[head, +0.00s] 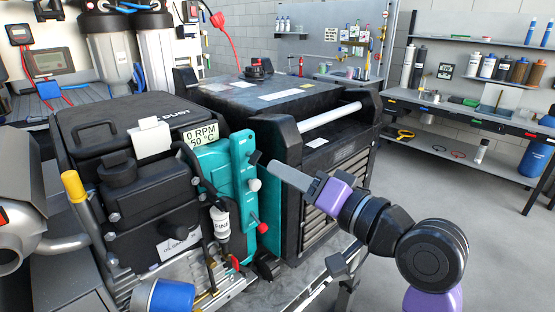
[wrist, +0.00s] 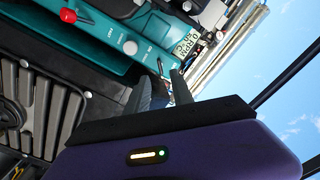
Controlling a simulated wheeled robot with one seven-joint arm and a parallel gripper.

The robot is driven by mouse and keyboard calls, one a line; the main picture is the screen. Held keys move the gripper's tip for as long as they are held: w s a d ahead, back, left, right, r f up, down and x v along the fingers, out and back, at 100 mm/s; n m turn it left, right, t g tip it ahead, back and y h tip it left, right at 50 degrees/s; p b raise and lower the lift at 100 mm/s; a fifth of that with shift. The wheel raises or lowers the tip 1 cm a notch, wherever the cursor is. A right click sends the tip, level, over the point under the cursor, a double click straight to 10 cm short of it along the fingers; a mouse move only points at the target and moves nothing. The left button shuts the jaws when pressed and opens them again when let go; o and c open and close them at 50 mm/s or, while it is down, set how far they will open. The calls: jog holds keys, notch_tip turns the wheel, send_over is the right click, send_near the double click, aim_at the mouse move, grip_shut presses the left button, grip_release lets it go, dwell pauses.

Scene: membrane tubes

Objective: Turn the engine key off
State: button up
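The teal engine panel (head: 243,205) stands upright on the engine's right side and carries a white knob (head: 254,185) and a red knob (head: 263,227). My gripper (head: 264,164) reaches in from the right, its fingertips at the panel's upper part. The wrist view shows the fingers (wrist: 165,85) close to the teal panel (wrist: 97,32), with a small thin silvery piece (wrist: 160,67) at their tips. It may be the engine key; the fingers mostly hide that spot. I cannot tell whether they grip it. The engine display (head: 201,135) reads 0 RPM and 50 °C.
A black boxy unit (head: 310,135) with a white rail stands close behind my gripper. A blue filter (head: 163,296) is at the front of the engine. Shelves and a workbench (head: 470,110) line the back right. The floor (head: 455,190) on the right is clear.

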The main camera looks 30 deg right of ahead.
aim_at(258, 160)
jog(key=x, duration=0.7)
jog(key=shift+w+f+p, duration=0.1)
jog(key=shift+w+p, duration=0.05)
jog(key=shift+p, duration=0.25)
grip_shut()
